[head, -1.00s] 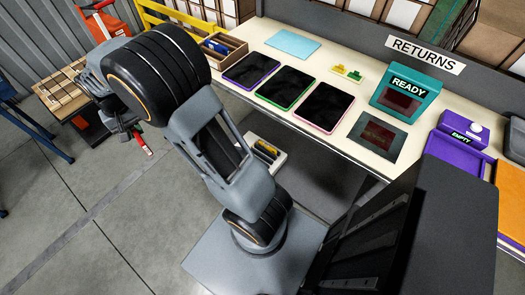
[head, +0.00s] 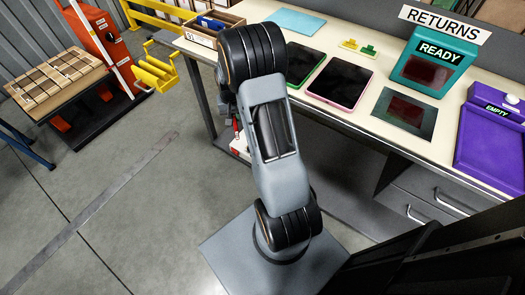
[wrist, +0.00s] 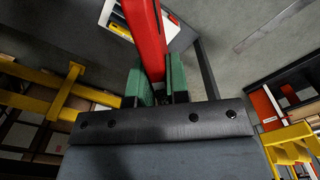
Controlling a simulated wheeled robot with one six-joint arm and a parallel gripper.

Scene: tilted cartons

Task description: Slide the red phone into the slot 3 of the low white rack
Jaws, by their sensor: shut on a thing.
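The red phone (wrist: 147,38) is upright and edge-on in the wrist view, shut between the green pads of my gripper (wrist: 155,84). In the head view my arm hides most of the gripper, and only a small piece of the red phone (head: 236,125) shows. The low white rack (wrist: 181,36) is beyond the phone in the wrist view, partly covered by it, with dark and yellow contents. In the head view a bit of the white rack (head: 240,146) shows below the bench edge, mostly behind my arm. I cannot tell slot 3 or whether the phone touches the rack.
The bench (head: 345,118) runs along the right with tablets, a teal READY box (head: 432,57) and a purple EMPTY tray (head: 490,130). A grey bench leg (wrist: 208,72) stands close beside the rack. A yellow rail (wrist: 65,95) is at left in the wrist view. Floor at left is open.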

